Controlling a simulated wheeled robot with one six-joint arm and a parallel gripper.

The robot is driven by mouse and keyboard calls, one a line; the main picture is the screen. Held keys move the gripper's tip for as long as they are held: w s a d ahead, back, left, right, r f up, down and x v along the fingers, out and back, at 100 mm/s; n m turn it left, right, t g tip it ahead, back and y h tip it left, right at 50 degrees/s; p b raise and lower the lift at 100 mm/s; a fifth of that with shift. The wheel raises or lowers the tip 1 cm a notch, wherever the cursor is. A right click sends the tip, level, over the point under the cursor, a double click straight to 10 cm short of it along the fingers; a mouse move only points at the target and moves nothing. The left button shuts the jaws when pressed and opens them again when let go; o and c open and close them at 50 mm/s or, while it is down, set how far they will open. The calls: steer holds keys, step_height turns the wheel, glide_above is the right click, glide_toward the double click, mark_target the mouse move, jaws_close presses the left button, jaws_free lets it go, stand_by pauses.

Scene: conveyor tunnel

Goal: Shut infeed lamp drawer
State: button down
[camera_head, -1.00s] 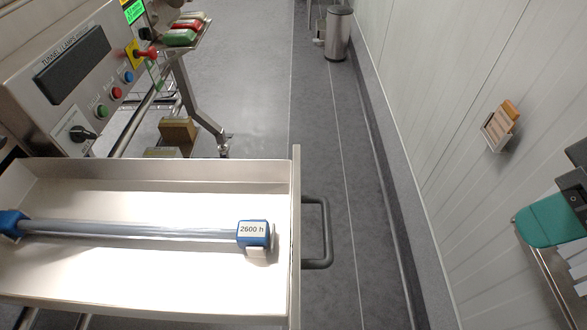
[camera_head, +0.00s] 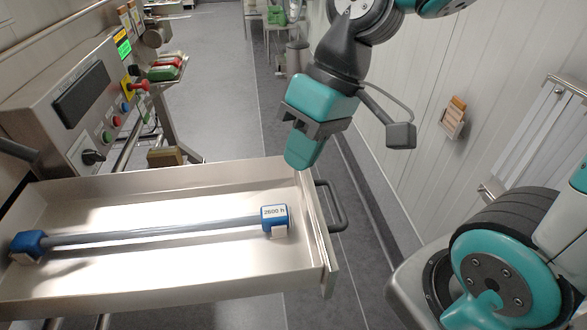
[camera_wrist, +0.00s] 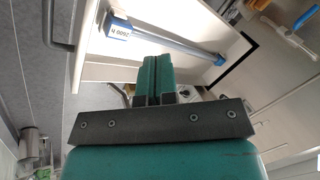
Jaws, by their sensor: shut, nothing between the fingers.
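The lamp drawer (camera_head: 130,292) is pulled out, an open metal tray at the lower left of the head view. A grey lamp tube (camera_head: 150,231) with blue end caps lies in it, its right cap labelled "2600 h". A dark bar handle (camera_head: 336,207) sticks out from the drawer's front panel. My gripper (camera_head: 301,160) is shut and empty, pointing down by the back right corner of the drawer, near the front panel. Its contact with the drawer cannot be told. In the wrist view the closed fingers (camera_wrist: 155,80) show before the drawer and tube, with the handle (camera_wrist: 55,28) at the upper left.
A control panel (camera_head: 75,100) with buttons and a knob stands left, behind the drawer. A wooden block (camera_head: 165,157) sits beyond it. A wall holder (camera_head: 454,117) is on the right wall. The floor aisle (camera_head: 235,90) beyond the drawer is clear.

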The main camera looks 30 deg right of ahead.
steer(key=w+d+f+m+t+y+b, duration=0.15)
steer(key=w+d+f+m, duration=0.25)
steer(key=w+d+f, duration=0.55)
steer(key=w+d+f+m+t+y+b, duration=0.1)
steer(key=w+d+f+m+t+y, duration=0.25)
steer(key=d, duration=1.05)
steer(key=w+a+f+m+g+p, duration=0.1)
steer(key=w+a+f+p, duration=0.1)
steer(key=a+f, duration=0.5)
steer(key=shift+w+a+f+g+h, duration=0.3)
steer(key=shift+w+a, duration=0.5)
steer(key=shift+a, duration=1.1)
steer(key=shift+r, duration=0.1)
